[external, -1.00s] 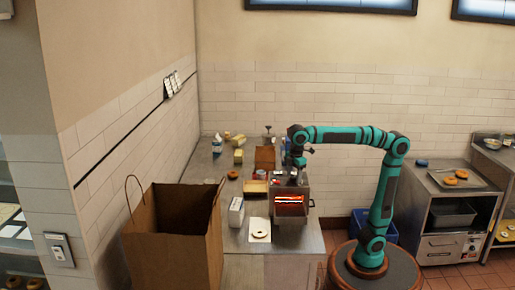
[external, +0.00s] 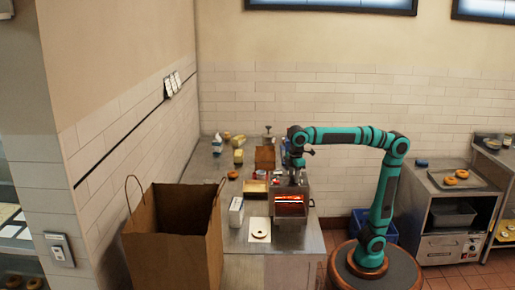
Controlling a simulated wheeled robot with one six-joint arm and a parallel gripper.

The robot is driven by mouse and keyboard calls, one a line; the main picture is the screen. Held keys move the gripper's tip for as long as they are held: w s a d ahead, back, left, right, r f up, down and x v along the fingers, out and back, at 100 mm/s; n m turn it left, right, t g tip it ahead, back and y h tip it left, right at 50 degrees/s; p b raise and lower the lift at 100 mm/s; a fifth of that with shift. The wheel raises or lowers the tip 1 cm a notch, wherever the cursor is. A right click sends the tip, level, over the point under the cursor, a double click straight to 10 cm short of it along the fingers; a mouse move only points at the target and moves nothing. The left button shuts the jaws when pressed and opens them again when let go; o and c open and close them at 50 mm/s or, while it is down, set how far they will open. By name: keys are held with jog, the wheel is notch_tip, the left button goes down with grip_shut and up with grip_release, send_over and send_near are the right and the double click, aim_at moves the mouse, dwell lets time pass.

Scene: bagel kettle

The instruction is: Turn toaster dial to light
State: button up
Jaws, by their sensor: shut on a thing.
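The toaster (external: 290,213) is a metal box on the steel counter, with a glowing orange opening in its front. My teal arm arches over from the right, and my gripper (external: 294,178) points down at the top of the toaster. The dial is too small to make out and is hidden by the gripper. My gripper looks closed at the toaster's top, at the place where the dial would be gripped.
A brown paper bag (external: 172,235) stands at the front left. Several small items sit behind on the counter (external: 205,180). A cabinet with a tray (external: 458,178) stands at right.

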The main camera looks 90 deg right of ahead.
jog(key=o, duration=1)
jog(key=r, duration=1.1)
jog(key=a+r, duration=0.1)
jog(key=r, duration=0.5)
jog(key=shift+s+r, duration=0.2)
jog(key=shift+s, duration=0.05)
